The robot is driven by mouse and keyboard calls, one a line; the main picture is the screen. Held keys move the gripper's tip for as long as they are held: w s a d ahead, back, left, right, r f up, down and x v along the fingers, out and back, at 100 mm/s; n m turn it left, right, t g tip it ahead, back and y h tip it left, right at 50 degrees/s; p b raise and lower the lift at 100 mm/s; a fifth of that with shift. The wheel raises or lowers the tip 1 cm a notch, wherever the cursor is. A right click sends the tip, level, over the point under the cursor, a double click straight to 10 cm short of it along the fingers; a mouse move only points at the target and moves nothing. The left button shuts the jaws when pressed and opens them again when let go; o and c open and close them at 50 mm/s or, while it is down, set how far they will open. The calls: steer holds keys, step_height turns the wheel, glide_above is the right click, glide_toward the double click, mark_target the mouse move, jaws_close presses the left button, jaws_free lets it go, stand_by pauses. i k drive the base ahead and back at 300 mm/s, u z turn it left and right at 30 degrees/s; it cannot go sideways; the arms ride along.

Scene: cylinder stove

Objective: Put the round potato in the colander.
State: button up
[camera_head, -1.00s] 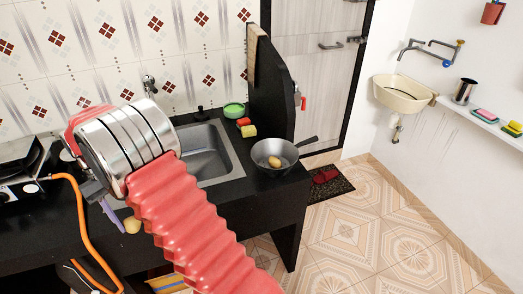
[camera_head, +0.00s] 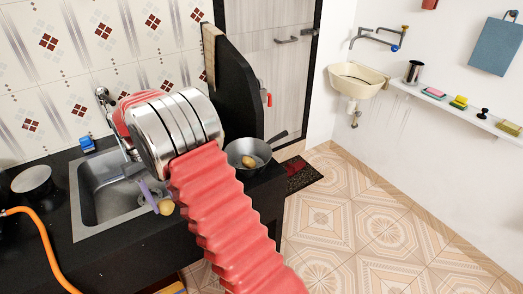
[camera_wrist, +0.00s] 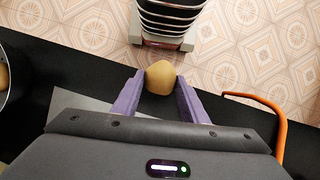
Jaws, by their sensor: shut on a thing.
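My gripper (camera_wrist: 160,88) has its two purple fingers shut on a round yellow-brown potato (camera_wrist: 160,77). In the head view the held potato (camera_head: 166,207) shows below one purple finger, in front of the sink's right side. My arm hides most of the gripper there. A dark round pan (camera_head: 235,150) with a long handle stands to the right, at the counter's corner. Another potato (camera_head: 248,161) lies in it. The pan's edge (camera_wrist: 8,98) also shows at the left of the wrist view. I cannot make out a colander for certain in the frames now.
A metal sink (camera_head: 88,208) is set in the black counter (camera_head: 130,255). A tall black panel (camera_head: 238,85) stands behind the pan. An orange hose (camera_head: 45,245) loops at the left. The tiled floor (camera_head: 350,215) is open to the right.

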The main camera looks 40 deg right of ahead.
mark_target(254, 174)
steer(key=z, duration=0.4)
steer(key=i, duration=1)
